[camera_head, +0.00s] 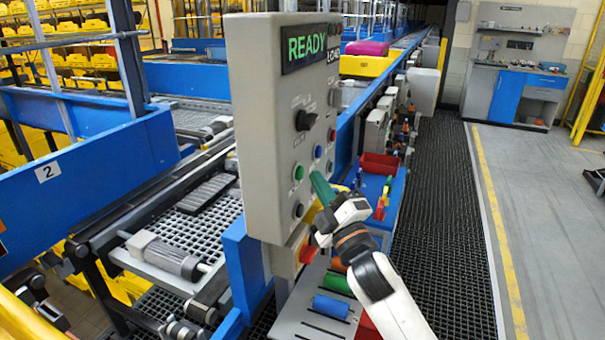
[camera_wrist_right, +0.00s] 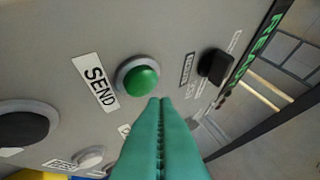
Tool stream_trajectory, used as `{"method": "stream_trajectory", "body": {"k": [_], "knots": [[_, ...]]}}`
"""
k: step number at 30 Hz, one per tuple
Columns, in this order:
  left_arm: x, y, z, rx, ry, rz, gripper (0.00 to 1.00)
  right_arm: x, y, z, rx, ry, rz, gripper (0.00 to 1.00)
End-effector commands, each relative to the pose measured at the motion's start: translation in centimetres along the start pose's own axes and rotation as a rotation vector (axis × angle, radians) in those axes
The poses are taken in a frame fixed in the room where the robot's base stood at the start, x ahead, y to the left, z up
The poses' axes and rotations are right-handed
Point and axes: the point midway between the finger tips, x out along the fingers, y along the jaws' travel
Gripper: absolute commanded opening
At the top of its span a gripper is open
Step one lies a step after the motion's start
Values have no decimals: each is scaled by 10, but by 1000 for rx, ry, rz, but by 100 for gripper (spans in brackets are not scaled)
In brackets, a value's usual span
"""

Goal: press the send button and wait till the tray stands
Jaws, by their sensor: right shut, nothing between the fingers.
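The send button (camera_wrist_right: 140,78) is a green dome in a grey ring, beside a white SEND label (camera_wrist_right: 95,82) in the right wrist view. In the head view a green button (camera_head: 298,173) sits low on the grey control panel (camera_head: 262,120). The panel display (camera_head: 305,46) reads READY. My right gripper (camera_head: 318,178) is shut and empty, its green fingers pointing at the panel. In the wrist view its fingertips (camera_wrist_right: 160,101) lie just beside the button, seemingly apart from it. A yellow tray (camera_head: 365,67) carries a magenta item (camera_head: 367,48) on the conveyor behind the panel. My left gripper is not visible.
Several other knobs and buttons surround the green one, including a black knob (camera_head: 306,120). A grey plate (camera_head: 297,322) with coloured cylinders lies below. The black floor mat (camera_head: 448,200) is clear.

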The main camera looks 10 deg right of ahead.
Motion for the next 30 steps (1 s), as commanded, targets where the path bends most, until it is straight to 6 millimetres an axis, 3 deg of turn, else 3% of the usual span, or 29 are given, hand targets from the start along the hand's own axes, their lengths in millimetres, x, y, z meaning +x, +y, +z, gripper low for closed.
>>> {"method": "stream_trajectory", "body": {"k": [30], "knots": [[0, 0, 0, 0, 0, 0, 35, 6, 3, 4, 1, 0, 0, 0]]}}
